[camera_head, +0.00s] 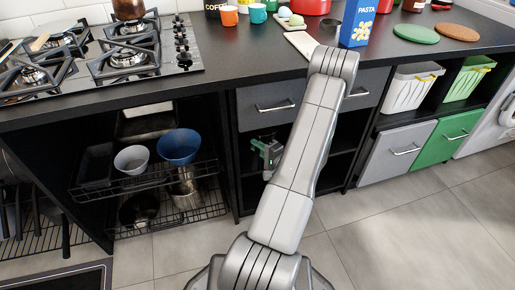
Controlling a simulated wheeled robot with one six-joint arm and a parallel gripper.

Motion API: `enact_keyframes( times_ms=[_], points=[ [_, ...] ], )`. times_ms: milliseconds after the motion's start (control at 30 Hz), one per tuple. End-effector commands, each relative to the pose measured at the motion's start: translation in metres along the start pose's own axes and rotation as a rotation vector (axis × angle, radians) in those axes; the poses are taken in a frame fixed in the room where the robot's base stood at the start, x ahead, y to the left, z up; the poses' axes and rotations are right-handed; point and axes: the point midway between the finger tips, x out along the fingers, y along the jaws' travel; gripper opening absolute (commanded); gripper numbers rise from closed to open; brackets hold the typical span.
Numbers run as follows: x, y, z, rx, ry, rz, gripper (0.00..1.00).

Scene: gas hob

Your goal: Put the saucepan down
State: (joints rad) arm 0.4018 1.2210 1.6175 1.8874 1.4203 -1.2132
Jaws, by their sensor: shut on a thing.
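My gripper (268,152), grey with green parts, is low in front of the cabinets, left of my forearm and below the drawer. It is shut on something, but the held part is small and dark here. I cannot make out the saucepan's body at the gripper; my arm may hide it. A steel pot (186,192) stands on the lower wire rack, left of and apart from the gripper. A brown pot (128,9) stands on a back burner of the gas hob (190,82).
The black worktop (232,72) runs across the back. Cups, a cutting board (300,43), a blue pasta box (357,22) and round mats (416,34) stand or lie on it. A white bowl (131,159) and a blue bowl (178,146) are on the upper rack.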

Motion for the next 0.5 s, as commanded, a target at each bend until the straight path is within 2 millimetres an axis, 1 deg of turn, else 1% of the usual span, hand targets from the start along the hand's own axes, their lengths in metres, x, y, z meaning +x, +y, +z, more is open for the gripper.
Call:
enact_keyframes(
  times_ms=[33, 233, 267, 333, 367, 500],
  points=[
    [0.0001, -0.0018, -0.0005, -0.004, 0.000, -0.004, 0.00],
    [0.0003, 0.0027, -0.0008, -0.004, 0.000, -0.004, 0.00],
    [0.0000, 0.0035, -0.0002, 0.000, 0.000, 0.000, 0.21],
    [0.0000, 0.0029, -0.0002, 0.000, 0.000, 0.000, 0.35],
    [0.0000, 0.0030, -0.0002, 0.000, 0.000, 0.000, 0.39],
    [0.0000, 0.0030, -0.0002, 0.000, 0.000, 0.000, 0.39]
  ],
)
